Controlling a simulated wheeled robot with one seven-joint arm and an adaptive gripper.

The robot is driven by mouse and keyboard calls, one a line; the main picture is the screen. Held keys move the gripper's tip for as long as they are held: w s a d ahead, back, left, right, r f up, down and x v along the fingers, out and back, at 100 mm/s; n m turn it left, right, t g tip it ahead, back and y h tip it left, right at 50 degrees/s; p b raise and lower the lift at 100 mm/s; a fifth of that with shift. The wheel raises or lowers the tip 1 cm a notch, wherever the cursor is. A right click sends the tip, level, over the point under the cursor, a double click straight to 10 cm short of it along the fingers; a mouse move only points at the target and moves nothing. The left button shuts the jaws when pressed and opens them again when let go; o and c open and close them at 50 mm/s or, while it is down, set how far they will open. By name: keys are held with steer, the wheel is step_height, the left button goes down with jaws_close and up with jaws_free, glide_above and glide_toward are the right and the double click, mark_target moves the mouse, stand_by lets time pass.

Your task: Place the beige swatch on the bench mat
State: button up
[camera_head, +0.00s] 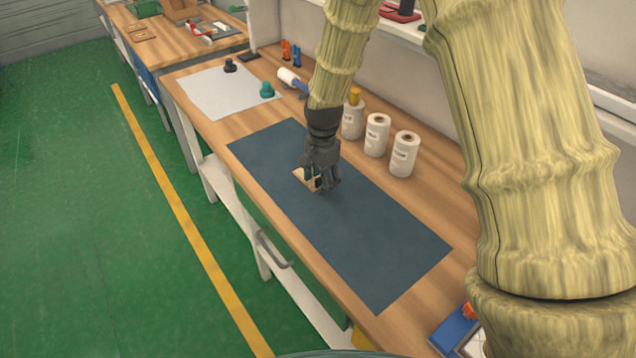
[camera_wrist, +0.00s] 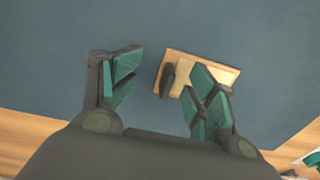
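The beige swatch (camera_head: 303,175) lies on the dark blue bench mat (camera_head: 375,245), partly hidden by my gripper (camera_head: 318,181) in the head view. In the wrist view, the swatch (camera_wrist: 222,75) shows as a flat tan piece with a paler strip and a small dark upright part. It lies on the mat (camera_wrist: 50,55), ahead and to the right of the gap between my fingers. The right finger covers part of the swatch. Contact cannot be told.
Several white rolls (camera_head: 377,135) stand along the wall side of the mat. A pale sheet (camera_head: 222,92) with a dark knob and a teal knob (camera_head: 267,90) lies beyond the mat. A blue tray (camera_head: 455,328) is at the near end. The near half of the mat is clear.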

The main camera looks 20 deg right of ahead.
step_height(320, 180, up, 11)
steer(key=b, duration=0.2)
steer(key=shift+s, duration=0.25)
steer(key=shift+d, duration=0.1)
